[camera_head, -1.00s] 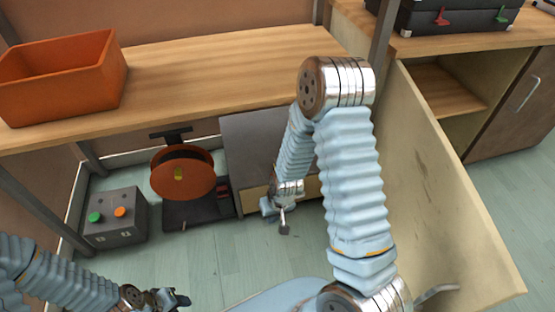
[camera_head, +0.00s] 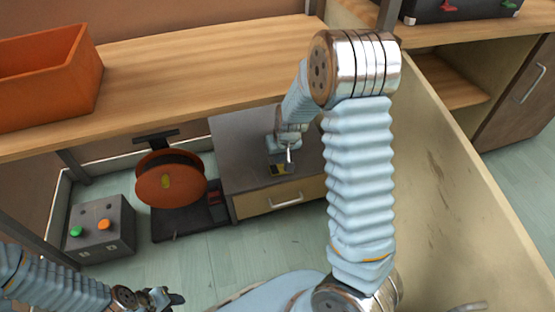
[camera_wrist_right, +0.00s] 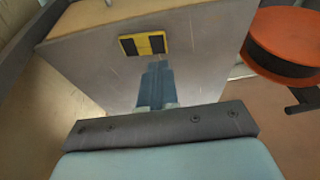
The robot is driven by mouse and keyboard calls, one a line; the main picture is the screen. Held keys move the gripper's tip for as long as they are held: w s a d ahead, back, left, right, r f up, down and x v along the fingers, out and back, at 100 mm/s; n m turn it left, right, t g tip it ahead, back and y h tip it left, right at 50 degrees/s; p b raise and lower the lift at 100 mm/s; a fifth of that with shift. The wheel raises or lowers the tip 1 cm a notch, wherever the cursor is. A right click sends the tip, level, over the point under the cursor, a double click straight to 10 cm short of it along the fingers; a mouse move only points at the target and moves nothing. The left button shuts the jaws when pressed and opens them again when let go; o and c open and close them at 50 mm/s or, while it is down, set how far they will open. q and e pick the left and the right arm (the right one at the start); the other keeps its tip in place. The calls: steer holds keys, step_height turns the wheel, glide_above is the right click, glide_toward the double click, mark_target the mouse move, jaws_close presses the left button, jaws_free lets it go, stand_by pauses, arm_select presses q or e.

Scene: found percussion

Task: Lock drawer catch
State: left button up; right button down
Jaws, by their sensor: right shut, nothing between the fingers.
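A low grey cabinet (camera_head: 239,138) stands under the bench. Its pale wood drawer (camera_head: 256,205) has a bar handle (camera_head: 285,202) and looks shut. A small yellow-and-black piece (camera_head: 277,170), apparently the catch, sits on the cabinet top near the front edge. It also shows in the right wrist view (camera_wrist_right: 144,44). My right gripper (camera_head: 289,167) is shut and empty, right beside this piece. In the wrist view its fingertips (camera_wrist_right: 158,66) are just short of it; contact cannot be told. My left gripper (camera_head: 170,299) is low at the left, away from the cabinet.
An orange cable reel (camera_head: 168,184) and a grey box with green and orange buttons (camera_head: 101,229) stand left of the cabinet. An orange bin (camera_head: 45,80) is on the bench (camera_head: 190,72). A pale panel (camera_head: 440,190) stands close right of my right arm.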

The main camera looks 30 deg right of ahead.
steer(key=b, duration=0.2)
glide_above(269, 177)
steer(key=s+d, duration=0.1)
steer(key=d, duration=0.1)
steer(key=f, duration=0.8)
steer(key=shift+s+a, duration=0.2)
steer(key=shift+a+f, duration=0.15)
steer(key=shift+f, duration=0.15)
steer(key=shift+w+a+f+b, duration=0.15)
steer(key=shift+a+f+b, duration=0.45)
steer(key=shift+f, duration=0.15)
steer(key=shift+a, duration=0.1)
steer(key=shift+r, duration=0.1)
